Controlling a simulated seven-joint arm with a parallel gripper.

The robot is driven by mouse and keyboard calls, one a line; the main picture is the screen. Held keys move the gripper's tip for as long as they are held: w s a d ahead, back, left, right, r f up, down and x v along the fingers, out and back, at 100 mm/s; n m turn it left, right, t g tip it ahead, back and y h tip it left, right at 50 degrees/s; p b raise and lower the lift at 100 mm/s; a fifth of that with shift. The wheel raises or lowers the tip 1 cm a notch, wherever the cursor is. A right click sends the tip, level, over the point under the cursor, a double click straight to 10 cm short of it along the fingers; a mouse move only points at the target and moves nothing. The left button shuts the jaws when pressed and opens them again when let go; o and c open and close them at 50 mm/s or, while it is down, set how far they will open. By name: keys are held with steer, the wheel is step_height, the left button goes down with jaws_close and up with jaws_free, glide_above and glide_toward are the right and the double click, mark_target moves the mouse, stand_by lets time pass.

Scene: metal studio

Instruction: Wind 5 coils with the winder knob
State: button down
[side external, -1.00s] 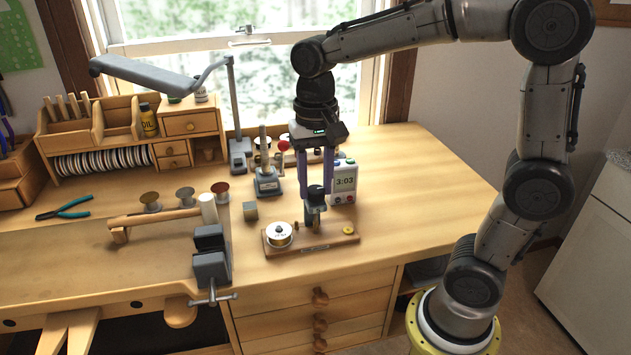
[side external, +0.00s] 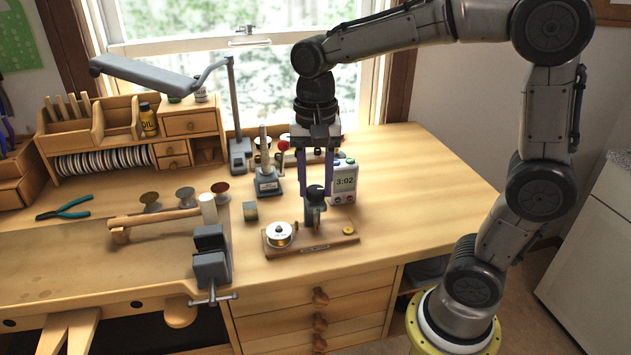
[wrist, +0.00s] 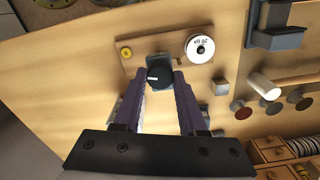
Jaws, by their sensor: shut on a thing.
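The coil winder stands on a small wooden board (side external: 280,252) on the bench. Its black winder knob (side external: 315,192) sits on top of a grey-blue post. A white-faced wire spool (side external: 279,235) is at the board's left end, and a brass disc (side external: 348,231) at its right end. My gripper (side external: 315,182) points straight down with its purple fingers around the knob, shut on it. In the wrist view the knob (wrist: 159,74) with a white mark lies between the fingertips. Any wound coils are too small to make out.
A grey tool with a post (side external: 267,180) stands behind left, a small metal block (side external: 250,211) left of the board, and a vise (side external: 211,262) farther left. The bench is clear to the right.

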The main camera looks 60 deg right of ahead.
mark_target(315, 189)
steer(key=shift+c, duration=2.3)
jaws_free()
steer(key=shift+r, duration=0.1)
step_height(315, 189, up, 14)
